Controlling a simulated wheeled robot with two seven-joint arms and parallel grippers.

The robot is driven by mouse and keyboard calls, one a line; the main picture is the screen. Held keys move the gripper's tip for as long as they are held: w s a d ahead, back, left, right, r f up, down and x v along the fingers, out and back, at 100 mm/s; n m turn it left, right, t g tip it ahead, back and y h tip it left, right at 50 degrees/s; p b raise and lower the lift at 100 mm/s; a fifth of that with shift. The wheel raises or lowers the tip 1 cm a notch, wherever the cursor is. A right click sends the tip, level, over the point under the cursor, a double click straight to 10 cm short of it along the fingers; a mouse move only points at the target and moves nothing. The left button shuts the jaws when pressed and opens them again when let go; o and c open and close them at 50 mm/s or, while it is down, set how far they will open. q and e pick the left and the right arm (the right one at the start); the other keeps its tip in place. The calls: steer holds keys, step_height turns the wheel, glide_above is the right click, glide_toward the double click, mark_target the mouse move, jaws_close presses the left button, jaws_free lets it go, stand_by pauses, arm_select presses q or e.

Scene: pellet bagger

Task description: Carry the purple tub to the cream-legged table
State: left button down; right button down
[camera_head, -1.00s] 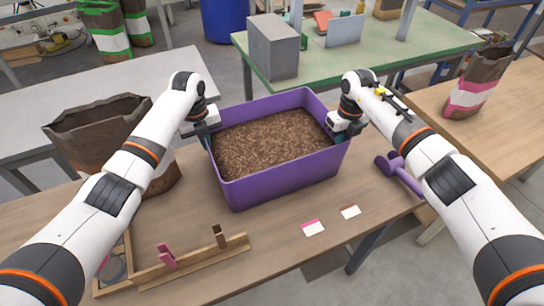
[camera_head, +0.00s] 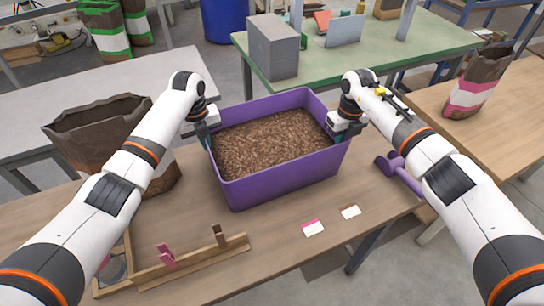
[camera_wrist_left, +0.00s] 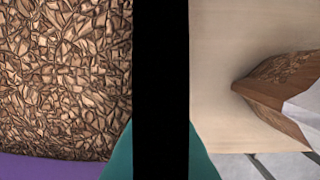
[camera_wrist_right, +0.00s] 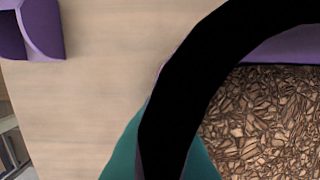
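The purple tub (camera_head: 275,187) stands on the near wooden table (camera_head: 270,245), filled with brown chips that also show in both wrist views. My left gripper (camera_head: 207,134) is at the tub's left wall and my right gripper (camera_head: 343,135) at its right wall. In the left wrist view the teal fingers (camera_wrist_left: 160,155) lie on both sides of a dark band at the wall. The right wrist view shows teal fingers (camera_wrist_right: 160,160) likewise around a dark band. Both grippers look shut on the walls. A wooden table (camera_head: 515,150) at the right has a pale, cream-looking leg.
An open brown bag (camera_head: 95,135) stands close left of the tub. A pink-banded bag (camera_head: 478,85) stands on the right table. A green table (camera_head: 440,45) is behind.

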arm_select(q)
steer(key=shift+w+r, duration=0.1)
steer(key=shift+r, duration=0.15)
arm_select(e)
steer(key=shift+w+r, duration=0.1)
steer(key=shift+r, duration=0.1)
